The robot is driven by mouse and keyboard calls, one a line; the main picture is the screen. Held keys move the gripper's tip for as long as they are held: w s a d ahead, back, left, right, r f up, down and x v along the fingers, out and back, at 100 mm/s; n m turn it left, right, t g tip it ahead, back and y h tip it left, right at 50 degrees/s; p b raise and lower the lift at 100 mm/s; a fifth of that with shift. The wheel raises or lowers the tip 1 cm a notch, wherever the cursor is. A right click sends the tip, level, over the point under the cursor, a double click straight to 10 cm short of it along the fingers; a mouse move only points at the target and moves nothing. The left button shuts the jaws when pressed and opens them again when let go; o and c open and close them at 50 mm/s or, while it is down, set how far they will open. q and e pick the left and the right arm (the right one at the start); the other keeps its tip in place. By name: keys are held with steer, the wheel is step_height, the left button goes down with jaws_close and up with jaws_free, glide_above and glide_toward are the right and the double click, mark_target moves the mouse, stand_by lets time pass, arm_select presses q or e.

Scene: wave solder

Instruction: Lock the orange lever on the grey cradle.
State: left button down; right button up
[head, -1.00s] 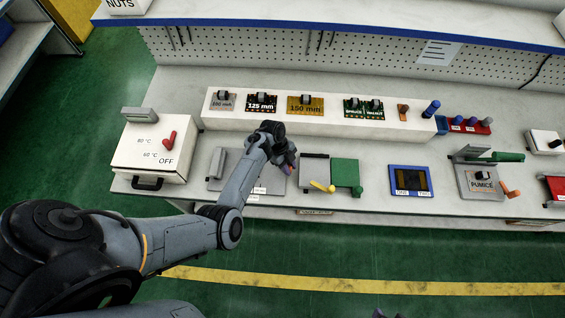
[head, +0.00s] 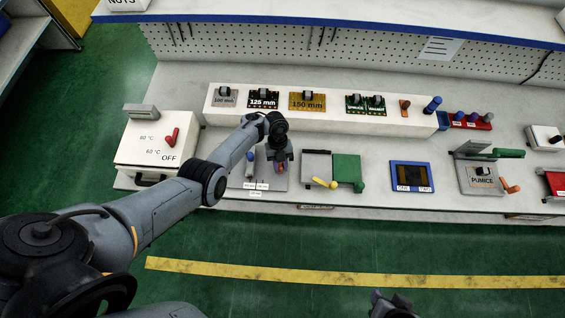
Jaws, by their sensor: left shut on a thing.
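A grey cradle (head: 466,184) stands on the right part of the bench, with a board marked PUMICE (head: 483,181) in it. Its orange lever (head: 510,186) sticks out at the lower right, and a green handle (head: 509,153) lies along its top right. My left gripper (head: 281,163) is far to the left of this cradle, over a grey plate (head: 239,178) with labels. It is shut on a small purple and red thing (head: 281,169), mostly hidden by the fingers. My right gripper (head: 391,302) shows only partly at the bottom edge, off the bench.
A white box with a red lever (head: 172,136) stands at the left. A fixture with a yellow lever (head: 325,184) and green block (head: 348,170) sits just right of my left gripper. A raised white shelf (head: 330,120) holds several boards behind.

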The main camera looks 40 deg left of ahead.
stand_by(0.5)
arm_select(q)
steer(key=c, duration=0.9)
jaws_free()
steer(key=shift+a, duration=0.1)
steer(key=p+v, duration=0.3)
steer(key=v, duration=0.7)
steer(key=shift+r, duration=0.35)
